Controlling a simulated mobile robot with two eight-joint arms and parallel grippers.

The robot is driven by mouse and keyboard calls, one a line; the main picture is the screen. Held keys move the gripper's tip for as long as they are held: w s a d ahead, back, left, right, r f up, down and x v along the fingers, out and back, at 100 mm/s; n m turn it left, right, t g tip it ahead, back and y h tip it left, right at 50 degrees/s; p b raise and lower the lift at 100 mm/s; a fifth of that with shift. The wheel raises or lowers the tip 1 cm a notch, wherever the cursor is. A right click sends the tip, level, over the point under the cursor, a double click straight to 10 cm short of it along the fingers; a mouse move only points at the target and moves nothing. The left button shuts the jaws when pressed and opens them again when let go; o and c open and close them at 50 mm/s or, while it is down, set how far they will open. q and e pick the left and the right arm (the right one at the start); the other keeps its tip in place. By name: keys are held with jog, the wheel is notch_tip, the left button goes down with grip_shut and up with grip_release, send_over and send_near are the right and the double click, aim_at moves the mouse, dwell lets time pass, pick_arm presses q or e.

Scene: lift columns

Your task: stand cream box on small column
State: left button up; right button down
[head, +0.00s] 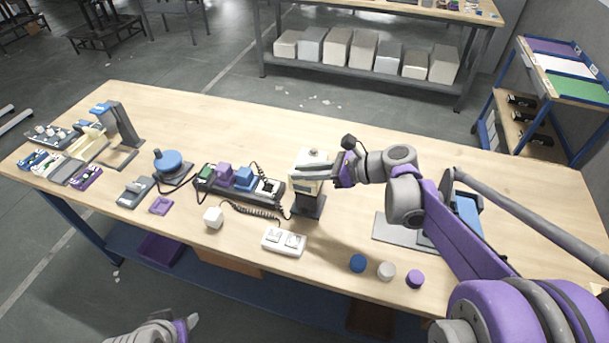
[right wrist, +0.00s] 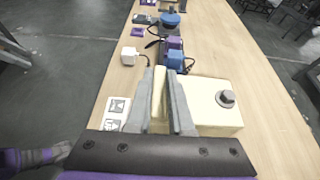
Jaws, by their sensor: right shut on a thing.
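My right gripper (head: 338,172) is shut on the cream box, which shows as a narrow cream strip (right wrist: 160,92) between the fingers in the right wrist view. The small column (head: 308,207) stands dark and upright mid-table, just below the gripper in the head view. A cream block with a grey knob (right wrist: 212,112) is right beside the fingers in the wrist view. In the head view, the cream parts above the column overlap, so I cannot tell whether the box touches it. Part of my left gripper (head: 184,326) shows at the bottom edge; its jaws are unclear.
A dark tray (head: 212,187) with coloured blocks is left of the column. A white two-switch panel (head: 284,241) and a white cube (head: 213,217) lie in front. Blue (head: 358,263), white (head: 386,270) and purple (head: 415,279) discs lie near the front edge. A taller grey column (head: 119,125) stands left.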

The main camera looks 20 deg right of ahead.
jog(key=shift+f, duration=0.7)
jog(key=c, duration=0.8)
grip_release()
